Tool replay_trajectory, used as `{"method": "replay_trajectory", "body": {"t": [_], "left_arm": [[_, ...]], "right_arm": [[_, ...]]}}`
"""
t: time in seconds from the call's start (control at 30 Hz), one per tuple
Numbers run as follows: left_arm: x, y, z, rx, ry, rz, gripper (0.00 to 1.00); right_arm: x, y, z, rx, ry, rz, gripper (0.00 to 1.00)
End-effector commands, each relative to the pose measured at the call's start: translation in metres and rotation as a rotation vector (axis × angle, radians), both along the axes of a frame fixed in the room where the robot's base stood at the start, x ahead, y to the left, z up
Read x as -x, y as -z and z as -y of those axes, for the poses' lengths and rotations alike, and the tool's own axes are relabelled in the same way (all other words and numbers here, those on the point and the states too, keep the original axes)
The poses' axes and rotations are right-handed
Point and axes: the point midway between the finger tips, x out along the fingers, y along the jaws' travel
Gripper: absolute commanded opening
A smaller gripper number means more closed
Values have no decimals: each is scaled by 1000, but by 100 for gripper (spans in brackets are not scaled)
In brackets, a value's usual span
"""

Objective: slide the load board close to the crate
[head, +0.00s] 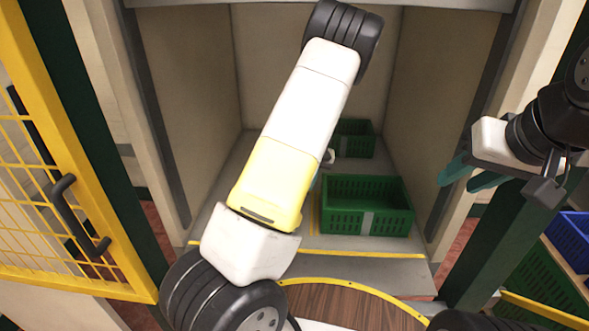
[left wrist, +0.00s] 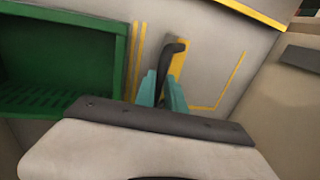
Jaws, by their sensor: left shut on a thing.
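The near green crate (head: 366,207) stands on the grey floor of the bay, and its wall also shows at the left in the left wrist view (left wrist: 121,60). My left gripper (left wrist: 163,88) is shut on a dark curved handle (left wrist: 172,48) beside a yellow strip, apart from the crate. The handle seems to belong to the load board; my gripper hides part of it, and the board's full outline cannot be told. In the head view my left arm hides most of this. My right gripper (head: 471,177) is open and empty, outside the bay at the right.
A second green crate (head: 354,138) stands deeper in the bay. Yellow lines (left wrist: 236,82) mark the bay floor. A yellow mesh gate (head: 55,190) stands at the left. A blue crate (head: 572,238) is at the right edge. Bay walls stand close on both sides.

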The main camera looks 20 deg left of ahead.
Motion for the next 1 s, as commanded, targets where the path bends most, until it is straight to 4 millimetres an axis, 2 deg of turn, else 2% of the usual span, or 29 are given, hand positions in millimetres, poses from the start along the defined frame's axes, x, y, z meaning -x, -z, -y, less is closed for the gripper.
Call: {"method": "replay_trajectory", "body": {"t": [0.03,0.1,0.3,0.5,0.8,0.83,0.9,0.93,1.0], "left_arm": [[-2,1,13,2,4,-4,0],[-4,1,27,2,3,-3,0],[-9,1,50,1,1,-4,0],[-11,1,58,1,-1,-3,0],[-11,1,58,2,-1,-3,0],[-11,1,58,2,-1,-3,18],[-12,1,58,2,-1,-3,32],[-12,1,58,1,0,-2,36],[-12,1,58,1,0,-2,36]], "right_arm": [[0,0,0,0,0,0,36],[0,0,0,0,0,0,36],[0,0,0,0,0,0,36],[0,0,0,0,0,0,36],[0,0,0,0,0,0,36],[0,0,0,0,0,0,36],[0,0,0,0,0,0,36],[0,0,0,0,0,0,36],[0,0,0,0,0,0,36]]}}
